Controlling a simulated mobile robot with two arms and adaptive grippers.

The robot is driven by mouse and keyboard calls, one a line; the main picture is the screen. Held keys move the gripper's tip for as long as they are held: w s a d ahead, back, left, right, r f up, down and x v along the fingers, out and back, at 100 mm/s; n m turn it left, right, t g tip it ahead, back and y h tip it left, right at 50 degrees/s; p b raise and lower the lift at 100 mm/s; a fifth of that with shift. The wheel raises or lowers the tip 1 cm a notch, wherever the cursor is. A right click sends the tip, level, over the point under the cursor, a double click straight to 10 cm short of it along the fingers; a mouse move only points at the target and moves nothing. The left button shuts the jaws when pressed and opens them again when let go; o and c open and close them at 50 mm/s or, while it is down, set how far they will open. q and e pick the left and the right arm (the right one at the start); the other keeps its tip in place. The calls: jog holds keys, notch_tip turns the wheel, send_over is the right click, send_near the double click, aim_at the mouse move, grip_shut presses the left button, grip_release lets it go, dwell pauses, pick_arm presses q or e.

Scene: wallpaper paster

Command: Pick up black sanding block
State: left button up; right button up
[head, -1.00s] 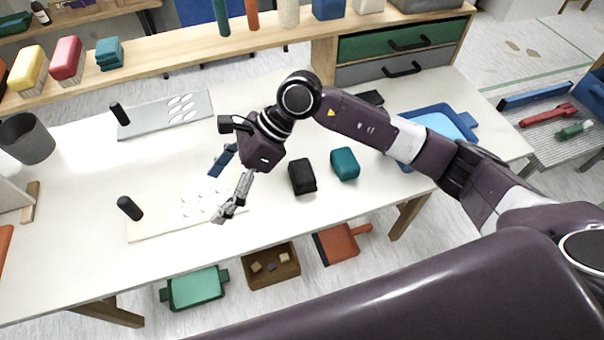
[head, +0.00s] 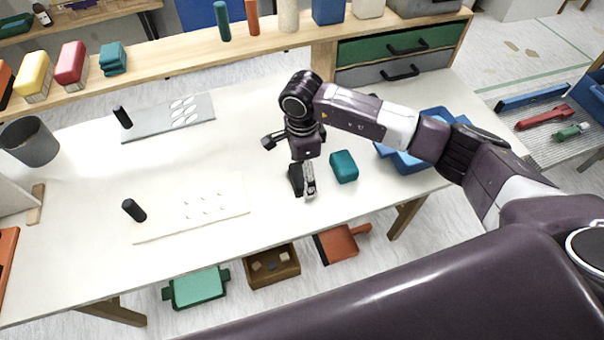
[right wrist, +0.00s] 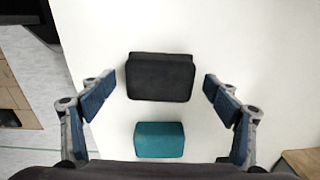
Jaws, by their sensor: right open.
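The black sanding block (right wrist: 160,77) lies on the white table in the right wrist view, between the two blue-padded fingers with a gap on each side. In the head view the black block (head: 294,180) is mostly hidden behind my right gripper (head: 306,188). My right gripper is open and empty, and it also shows in the right wrist view (right wrist: 158,95). It is over the block, pointing down. My left gripper is not in view.
A teal block (head: 344,166) lies just right of the black one, and a blue tray (head: 437,158) stands farther right. Two boards, one grey (head: 150,127) and one cream (head: 165,228), lie to the left. The table's front edge is close by.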

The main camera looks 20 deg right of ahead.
aim_at(302, 173)
jog(key=shift+f, duration=0.4)
jog(key=shift+c, duration=0.3)
jog(key=c, duration=1.3)
jog(key=shift+o, duration=0.2)
jog(key=shift+r, duration=0.1)
notch_tip(302, 173, up, 20)
jog(key=b, duration=0.3)
